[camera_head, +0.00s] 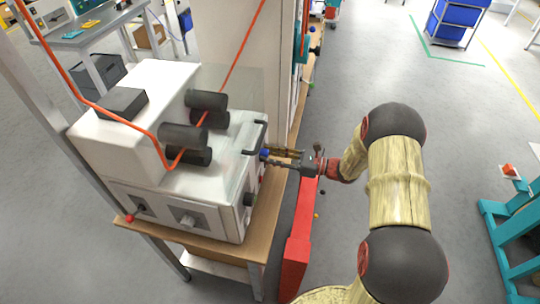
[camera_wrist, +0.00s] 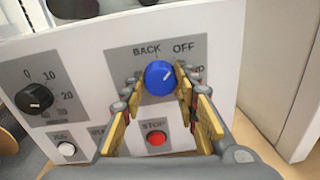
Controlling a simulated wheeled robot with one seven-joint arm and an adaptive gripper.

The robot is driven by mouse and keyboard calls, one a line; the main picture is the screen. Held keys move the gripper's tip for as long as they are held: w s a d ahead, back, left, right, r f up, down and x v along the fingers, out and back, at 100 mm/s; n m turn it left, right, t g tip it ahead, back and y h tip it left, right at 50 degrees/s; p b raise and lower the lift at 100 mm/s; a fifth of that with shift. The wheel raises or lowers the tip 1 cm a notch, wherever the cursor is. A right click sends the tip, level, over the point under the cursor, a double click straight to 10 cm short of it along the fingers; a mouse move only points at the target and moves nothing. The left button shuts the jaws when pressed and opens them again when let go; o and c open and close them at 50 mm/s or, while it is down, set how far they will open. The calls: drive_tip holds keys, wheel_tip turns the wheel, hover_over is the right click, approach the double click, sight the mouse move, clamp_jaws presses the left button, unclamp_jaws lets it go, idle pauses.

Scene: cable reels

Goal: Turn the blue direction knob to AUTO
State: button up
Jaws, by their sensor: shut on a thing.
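The blue direction knob (camera_wrist: 159,78) sits on a grey plate on the machine's white panel. BACK (camera_wrist: 146,50) is printed above left of it and OFF (camera_wrist: 184,47) above right. Another label at its right is partly hidden by a finger, and I cannot read AUTO anywhere. The knob's pale mark points up and right, roughly toward OFF. My gripper (camera_wrist: 159,84) has a finger on each side of the knob and is shut on it. In the head view my gripper (camera_head: 272,158) reaches the panel from the right, at the small blue knob (camera_head: 264,154).
A black dial (camera_wrist: 34,98) and a white button (camera_wrist: 67,149) are left of the knob. A red STOP button (camera_wrist: 156,138) is below it, between my fingers. In the head view a black handle (camera_head: 262,134) is just above my gripper, and a red beam (camera_head: 297,240) stands below.

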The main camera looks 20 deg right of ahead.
drive_tip(key=shift+r+m+p, duration=0.1)
drive_tip(key=shift+m+p, duration=0.2)
drive_tip(key=shift+p, duration=0.3)
drive_tip(key=shift+c, duration=0.4)
drive_tip(key=m+p, duration=0.2)
drive_tip(key=shift+r+p, duration=0.1)
drive_tip(key=shift+p, duration=0.25)
drive_tip(key=m+p, duration=0.8)
drive_tip(key=m, duration=0.1)
drive_tip(key=shift+w+m+g+p, duration=0.1)
drive_tip(key=shift+m+g+p, duration=0.2)
drive_tip(key=shift+p, duration=0.1)
drive_tip(key=m+p, duration=0.1)
drive_tip(key=m, duration=0.1)
drive_tip(key=m+p, duration=0.1)
drive_tip(key=m, duration=0.2)
drive_tip(key=shift+d+f, duration=0.1)
drive_tip(key=shift+f, duration=0.1)
drive_tip(key=shift+p, duration=0.3)
drive_tip(key=o, duration=1.1)
drive_tip(key=shift+o, duration=0.3)
